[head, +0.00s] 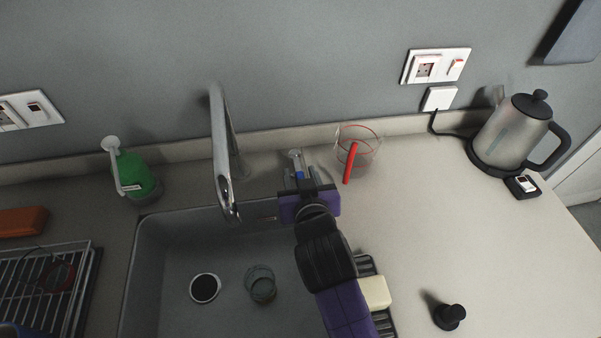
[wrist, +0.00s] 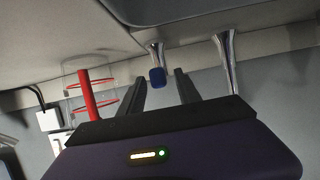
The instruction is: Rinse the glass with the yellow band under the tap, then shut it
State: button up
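A small clear glass (head: 261,285) stands in the sink; I see no yellow band on it. The tap (head: 221,150) has a tall chrome spout over the sink, and I see no water from it; it also shows in the wrist view (wrist: 228,60). To its right is a chrome tap lever (head: 295,157) with a blue tip (wrist: 157,78). My gripper (head: 299,174) is open at the lever, its fingers (wrist: 160,84) on either side of the blue tip in the wrist view. I cannot tell whether they touch it.
A clear jug with red rims and a red handle (head: 357,155) stands right of my gripper. The sink (head: 165,255) has a drain (head: 205,288). A green bottle (head: 133,172) and dish rack (head: 45,285) are left. A kettle (head: 515,132), sponge (head: 375,292) and black stopper (head: 449,316) are right.

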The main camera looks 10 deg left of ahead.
jog(key=shift+w+f, duration=0.1)
jog(key=shift+w, duration=0.1)
grip_shut()
dwell(1.4)
